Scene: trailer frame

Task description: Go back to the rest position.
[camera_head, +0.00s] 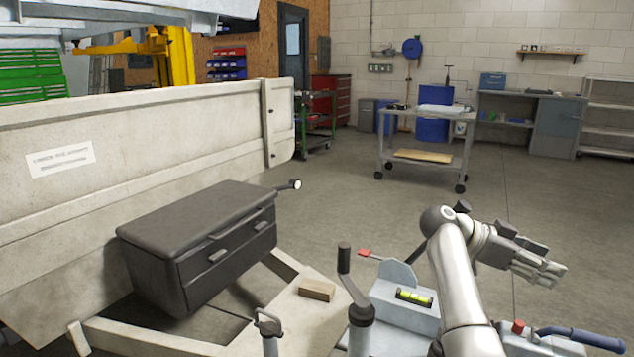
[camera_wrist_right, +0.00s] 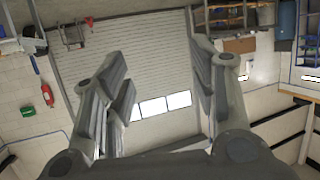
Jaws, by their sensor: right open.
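My right arm reaches up from the lower right of the head view, and its gripper (camera_head: 540,268) points to the right over the floor, clear of the objects around it. In the right wrist view the two fingers of this gripper (camera_wrist_right: 160,95) stand wide apart with nothing between them. Beyond them are a pale shutter door with bright windows and the workshop walls. My left gripper does not show in either view.
A trailer frame (camera_head: 300,335) carries a dark toolbox (camera_head: 205,235), a wooden block (camera_head: 317,290) and a crank handle (camera_head: 350,285). A spirit level (camera_head: 414,297) lies beside my right arm. A blue-handled lever (camera_head: 580,336) is below the gripper. A cart (camera_head: 425,158) stands farther back; open floor lies between.

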